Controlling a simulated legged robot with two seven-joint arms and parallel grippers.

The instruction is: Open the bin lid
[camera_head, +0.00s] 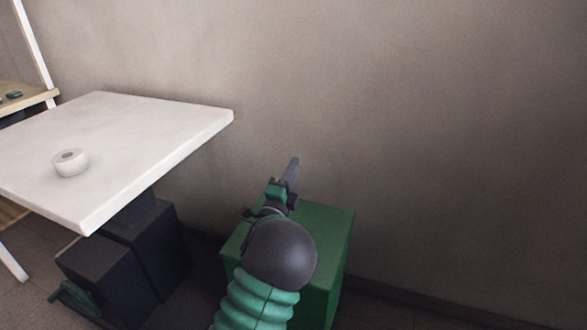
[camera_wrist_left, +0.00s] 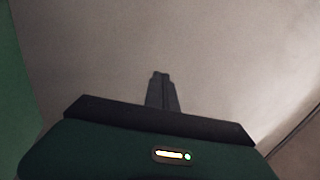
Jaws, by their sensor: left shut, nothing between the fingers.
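A green box (camera_head: 333,228), which looks like the bin, stands on the floor against the wall, right of the table. Its top looks flat and closed; my left arm hides much of its front and top. My left gripper (camera_head: 293,164) is over the far part of the box in the head view, its fingers pointing toward the wall. The fingers are shut together and empty, as the left wrist view (camera_wrist_left: 160,76) also shows. A green surface, perhaps part of the bin, fills the left edge of that view (camera_wrist_left: 14,95). I cannot tell whether the gripper touches the bin. My right gripper is out of view.
A white table (camera_head: 150,125) stands at the left with a roll of tape (camera_head: 70,163) on it. Dark boxes (camera_head: 150,250) stand beneath it, left of the green box. A bare wall (camera_head: 430,120) closes off the back. A shelf (camera_head: 30,102) shows at far left.

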